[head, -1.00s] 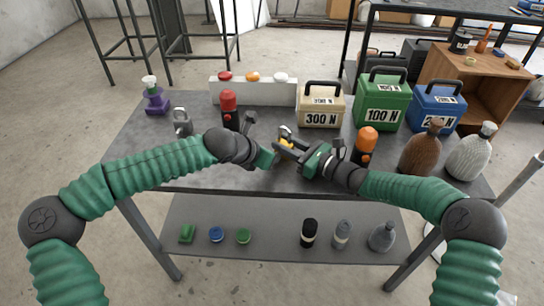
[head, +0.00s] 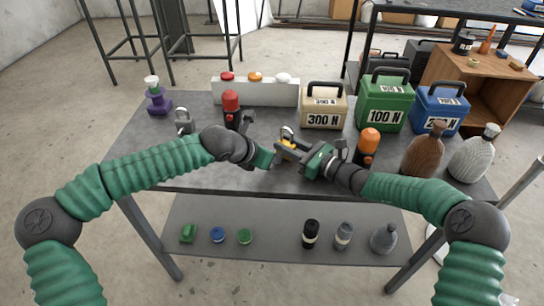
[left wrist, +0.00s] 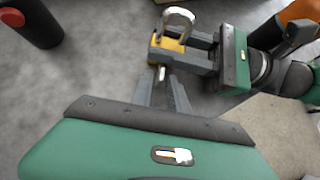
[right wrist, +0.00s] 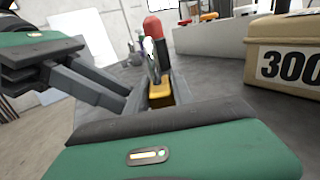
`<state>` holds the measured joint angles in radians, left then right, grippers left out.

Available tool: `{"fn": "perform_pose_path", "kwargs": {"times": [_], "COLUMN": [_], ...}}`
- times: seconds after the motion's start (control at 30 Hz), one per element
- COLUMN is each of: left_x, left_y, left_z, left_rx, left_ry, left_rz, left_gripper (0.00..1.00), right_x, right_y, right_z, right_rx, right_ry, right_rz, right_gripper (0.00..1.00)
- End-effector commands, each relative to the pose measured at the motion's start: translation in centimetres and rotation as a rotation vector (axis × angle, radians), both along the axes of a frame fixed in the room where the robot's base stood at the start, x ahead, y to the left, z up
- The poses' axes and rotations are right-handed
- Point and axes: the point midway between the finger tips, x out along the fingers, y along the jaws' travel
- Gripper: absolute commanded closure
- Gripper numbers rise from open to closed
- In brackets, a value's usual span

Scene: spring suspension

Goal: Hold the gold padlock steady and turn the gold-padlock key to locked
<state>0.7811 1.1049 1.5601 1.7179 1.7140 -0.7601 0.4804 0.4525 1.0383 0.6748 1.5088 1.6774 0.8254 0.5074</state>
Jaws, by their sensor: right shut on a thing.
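The gold padlock (head: 287,144), with a silver shackle, is held in my right gripper (head: 284,147) above the table. In the left wrist view the padlock (left wrist: 170,43) sits between the right fingers, shackle at the top. The right wrist view shows its gold body (right wrist: 160,94) between those fingers. My left gripper (left wrist: 163,82) is just beside the padlock, its two fingers slightly apart. A small silvery piece (left wrist: 162,72), seemingly the key, shows at the padlock's underside between the left fingertips; I cannot tell whether they touch it. The key's turn is not readable.
A grey padlock (head: 183,122) and a red-topped cylinder (head: 230,106) stand left on the table (head: 215,181). An orange-topped cylinder (head: 368,143) is close to my right arm. Weight boxes, including the 300 N box (head: 323,107), stand at the back.

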Motion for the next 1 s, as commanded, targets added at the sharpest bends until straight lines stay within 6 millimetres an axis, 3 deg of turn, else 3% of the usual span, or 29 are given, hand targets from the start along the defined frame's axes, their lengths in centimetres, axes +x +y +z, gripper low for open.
{"fn": "perform_pose_path", "kwargs": {"times": [0.43, 0.87, 0.9, 1.0], "left_x": [-5.6, -6.2, -6.2, -6.2], "left_y": [4.2, 4.6, 4.6, 4.6], "left_z": [7.0, 7.7, 7.7, 7.7], "left_rx": [0.002, 0.002, 0.002, 0.002], "left_ry": [0.0, 0.002, 0.001, 0.001], "left_rz": [0.003, 0.002, 0.002, 0.002], "left_gripper": [0.8, 0.8, 0.8, 0.8], "right_x": [0.0, 0.0, 0.0, 0.0], "right_y": [0.0, 0.0, 0.0, 0.0], "right_z": [0.0, 0.0, 0.0, 0.0], "right_rx": [0.0, 0.0, 0.0, 0.0], "right_ry": [0.0, 0.0, 0.0, 0.0], "right_rz": [0.0, 0.0, 0.0, 0.0], "right_gripper": [1.0, 1.0, 0.7, 0.57]}}
